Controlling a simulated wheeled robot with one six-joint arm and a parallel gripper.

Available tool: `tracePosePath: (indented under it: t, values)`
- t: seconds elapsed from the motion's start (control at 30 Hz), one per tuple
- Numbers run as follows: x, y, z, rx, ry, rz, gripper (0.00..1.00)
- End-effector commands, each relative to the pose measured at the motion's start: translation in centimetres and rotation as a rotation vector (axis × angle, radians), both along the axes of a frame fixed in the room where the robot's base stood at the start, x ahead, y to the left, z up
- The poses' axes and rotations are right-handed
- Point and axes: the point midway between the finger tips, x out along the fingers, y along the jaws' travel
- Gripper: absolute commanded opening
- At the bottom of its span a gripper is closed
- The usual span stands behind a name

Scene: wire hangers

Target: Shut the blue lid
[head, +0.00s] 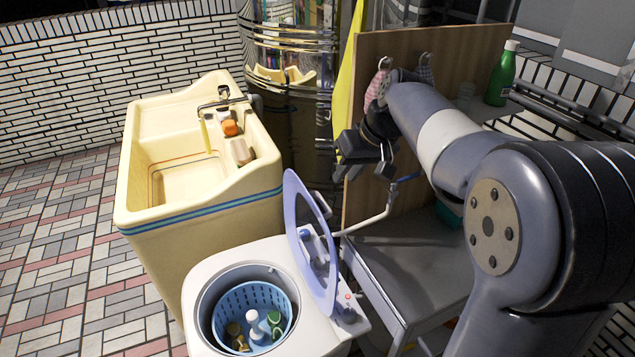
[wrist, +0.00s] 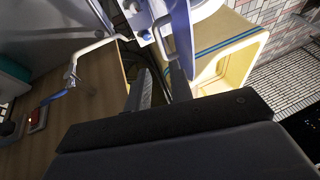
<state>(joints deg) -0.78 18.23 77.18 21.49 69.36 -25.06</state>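The blue lid (head: 290,206) is a pale blue-violet oval standing upright, open, at the right side of the white washing machine's tub. It also shows edge-on at the top of the wrist view (wrist: 181,40). The white washing machine (head: 222,262) has its round tub uncovered, with a blue basket (head: 250,296) inside holding several bottles. My gripper (head: 364,168) is above and to the right of the lid, apart from it. Its two dark fingers are spread with nothing between them, and they also show in the wrist view (wrist: 160,90).
A cream sink (head: 200,225) with a tap stands behind and left of the machine. A wooden panel (head: 440,50) and grey table (head: 420,265) are at the right, beside my arm. A white bent pipe (head: 368,222) runs between lid and panel. A green bottle (head: 501,78) stands behind.

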Motion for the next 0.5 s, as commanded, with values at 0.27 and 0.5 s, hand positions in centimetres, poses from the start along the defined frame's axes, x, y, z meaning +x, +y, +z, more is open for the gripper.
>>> tracePosePath:
  t: [0.27,0.5]
  values:
    - [1.0,1.3,-3.1,0.001,0.002,0.006,0.22]
    - [2.2,2.9,-7.1,0.001,0.002,0.004,0.22]
